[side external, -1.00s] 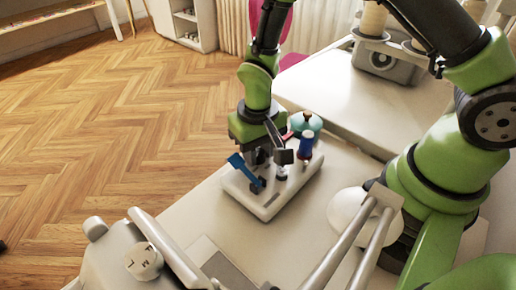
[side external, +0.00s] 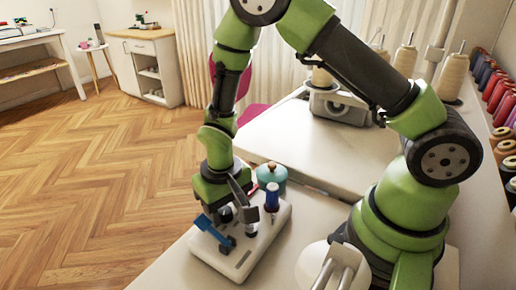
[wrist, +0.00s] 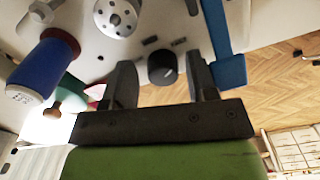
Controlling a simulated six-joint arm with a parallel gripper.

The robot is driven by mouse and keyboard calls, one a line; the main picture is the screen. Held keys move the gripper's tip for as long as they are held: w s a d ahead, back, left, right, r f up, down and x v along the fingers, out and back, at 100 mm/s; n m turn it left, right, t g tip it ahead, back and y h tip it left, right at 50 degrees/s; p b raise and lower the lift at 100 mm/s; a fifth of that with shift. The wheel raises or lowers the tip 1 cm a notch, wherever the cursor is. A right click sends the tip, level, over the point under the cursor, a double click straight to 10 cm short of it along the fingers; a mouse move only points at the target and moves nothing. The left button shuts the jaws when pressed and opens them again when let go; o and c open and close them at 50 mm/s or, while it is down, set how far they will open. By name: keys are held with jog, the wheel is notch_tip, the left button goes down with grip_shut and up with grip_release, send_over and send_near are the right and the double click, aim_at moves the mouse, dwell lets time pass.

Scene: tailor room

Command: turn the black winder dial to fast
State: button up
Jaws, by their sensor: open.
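The black winder dial (wrist: 161,68) is a small round knob with a short pale mark on its face, pointing to the upper right in the wrist view. It is on the white winder base (side external: 235,262). My gripper (wrist: 160,62) is open, with one dark finger on each side of the dial and a gap visible on both sides. In the side view my gripper (side external: 237,214) points down over the winder, and its fingers hide much of the dial area. I cannot read any speed label beside the dial.
A blue lever (wrist: 226,45) is close beside the right finger in the wrist view. A blue spool (wrist: 42,70) and a perforated metal disc (wrist: 116,16) are to the left. A teal lidded pot (side external: 272,174) stands behind the winder.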

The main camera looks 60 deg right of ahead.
aim_at(225, 209)
jog(key=n, duration=1.1)
jog(key=shift+r+n, duration=0.2)
jog(key=shift+n, duration=0.5)
notch_tip(225, 209, up, 9)
jog(key=shift+r, duration=0.1)
jog(key=s+d+r+m+t+y, duration=0.1)
jog(key=s+d+r+m+t, duration=0.1)
jog(key=s+r+m, duration=0.4)
jog(key=s+d+r+m+t+y, duration=0.1)
jog(key=s+r+m+t, duration=0.4)
jog(key=r, duration=0.6)
jog(key=shift+s+d+r+m, duration=0.15)
jog(key=shift+s+d+m, duration=0.55)
jog(key=shift+s+m, duration=0.25)
